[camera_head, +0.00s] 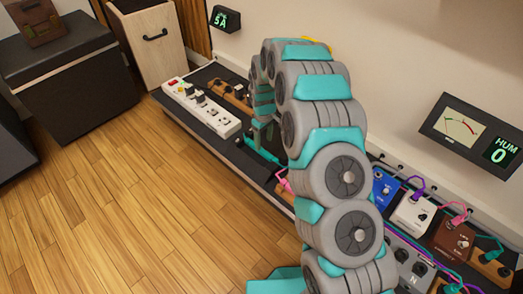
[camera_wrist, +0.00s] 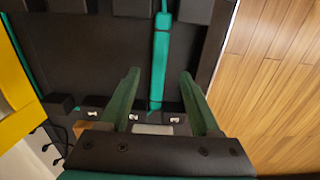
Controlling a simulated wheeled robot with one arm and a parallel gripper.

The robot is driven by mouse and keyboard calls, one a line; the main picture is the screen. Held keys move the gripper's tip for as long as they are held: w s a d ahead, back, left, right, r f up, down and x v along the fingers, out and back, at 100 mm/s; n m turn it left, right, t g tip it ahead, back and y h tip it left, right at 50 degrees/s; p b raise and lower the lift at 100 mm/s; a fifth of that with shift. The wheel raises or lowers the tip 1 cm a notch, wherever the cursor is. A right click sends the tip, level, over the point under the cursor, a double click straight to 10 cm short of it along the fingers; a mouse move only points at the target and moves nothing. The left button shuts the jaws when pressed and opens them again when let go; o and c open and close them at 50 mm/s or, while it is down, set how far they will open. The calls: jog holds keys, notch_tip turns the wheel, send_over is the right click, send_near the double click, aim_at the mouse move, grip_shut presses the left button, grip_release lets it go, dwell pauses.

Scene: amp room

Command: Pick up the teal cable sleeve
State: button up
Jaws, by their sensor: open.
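The teal cable sleeve (camera_wrist: 160,55) shows in the wrist view as a thicker teal piece on a thin teal cable, running up and down the picture over a dark board. My gripper (camera_wrist: 160,72) is open, with one dark green finger on each side of the sleeve. Nothing is held. I cannot tell how far above the sleeve the fingertips are. In the head view, a teal strip (camera_head: 263,153) lies on the dark board beside my arm, and my arm hides much of the area around it.
A white power strip (camera_head: 203,108) lies on the board to the left. Several pedals, including a white one (camera_head: 412,213), stand to the right with cables. A meter (camera_head: 460,128) hangs on the wall. The wooden floor (camera_head: 130,200) in front is clear.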

aim_at(262, 150)
jog(key=f, duration=0.5)
jog(key=shift+w+a+f, duration=0.2)
jog(key=shift+w+f, duration=0.1)
jog(key=shift+f, duration=0.05)
grip_shut()
dwell(0.4)
